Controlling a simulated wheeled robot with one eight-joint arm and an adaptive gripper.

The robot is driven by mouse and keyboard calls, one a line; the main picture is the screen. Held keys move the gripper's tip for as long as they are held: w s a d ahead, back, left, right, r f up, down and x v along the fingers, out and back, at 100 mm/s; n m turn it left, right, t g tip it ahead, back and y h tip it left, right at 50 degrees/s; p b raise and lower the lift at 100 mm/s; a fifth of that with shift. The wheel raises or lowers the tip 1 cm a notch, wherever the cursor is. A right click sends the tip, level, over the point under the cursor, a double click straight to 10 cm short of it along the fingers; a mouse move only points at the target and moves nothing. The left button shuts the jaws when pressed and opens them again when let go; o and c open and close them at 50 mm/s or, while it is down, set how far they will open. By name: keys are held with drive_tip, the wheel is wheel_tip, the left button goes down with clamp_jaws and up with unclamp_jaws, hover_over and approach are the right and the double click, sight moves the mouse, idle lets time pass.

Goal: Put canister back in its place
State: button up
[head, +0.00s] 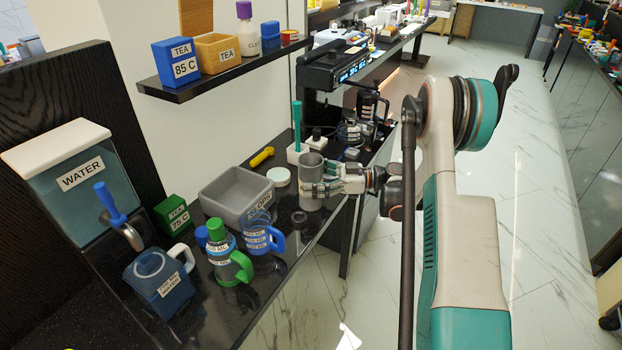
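A grey cylinder (311,203), which may be the canister, is upright at the counter's front edge in the head view. No label shows on it. My gripper (322,188) reaches it from the right, with a finger across its front at mid-height. The far finger is hidden behind the cylinder, so I cannot tell whether the gripper is shut on it. I cannot tell whether the cylinder's base touches the counter. A blue TEA 85 C container (176,63) and a tan TEA box (218,53) are on the wall shelf (200,88). A green TEA 75 C container (175,213) stands on the counter.
A grey bin (222,196), blue cup (258,236), green-handled cup (226,262), blue pitcher (160,284) and WATER dispenser (72,178) crowd the counter's left. The marble floor (540,210) at right is clear.

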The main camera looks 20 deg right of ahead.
drive_tip(key=shift+r, duration=0.1)
drive_tip(key=shift+d, duration=0.2)
drive_tip(key=p+v, duration=0.4)
drive_tip(key=v, duration=0.7)
drive_tip(key=shift+d, duration=0.3)
drive_tip(key=shift+s, duration=0.15)
drive_tip(key=o, duration=0.5)
drive_tip(key=shift+c, duration=0.2)
drive_tip(key=b+v, duration=0.1)
drive_tip(key=v, duration=0.8)
